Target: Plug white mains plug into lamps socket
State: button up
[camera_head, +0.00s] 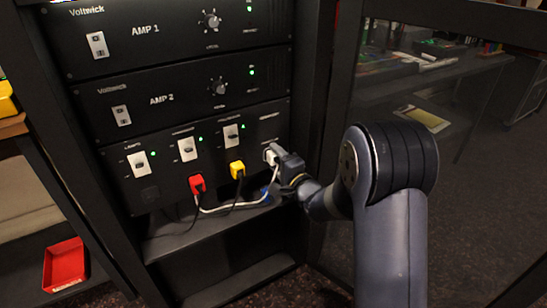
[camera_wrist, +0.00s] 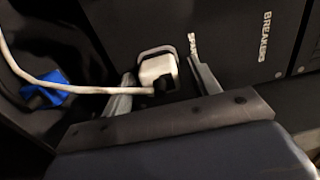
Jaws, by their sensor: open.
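The white mains plug (camera_head: 269,157) sits in the rightmost socket of the lower rack panel. In the wrist view the white plug (camera_wrist: 157,68) shows between my two fingers, with its white cable running off to the left. My gripper (camera_head: 277,160) is open around the plug; in the wrist view my gripper (camera_wrist: 160,72) has a finger on either side of it, with gaps that look visible. The lamps socket (camera_head: 149,193) is a dark, empty-looking socket at the panel's lower left, under the lamps switch (camera_head: 139,163).
A red plug (camera_head: 197,184) and a yellow plug (camera_head: 237,169) sit in the middle sockets. Their cables and the white cable hang over the shelf (camera_head: 190,235) below. A blue piece (camera_wrist: 45,91) is on the white cable. The rack's right post (camera_head: 318,90) stands close to my arm.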

grip_shut()
jog(key=shift+v, duration=3)
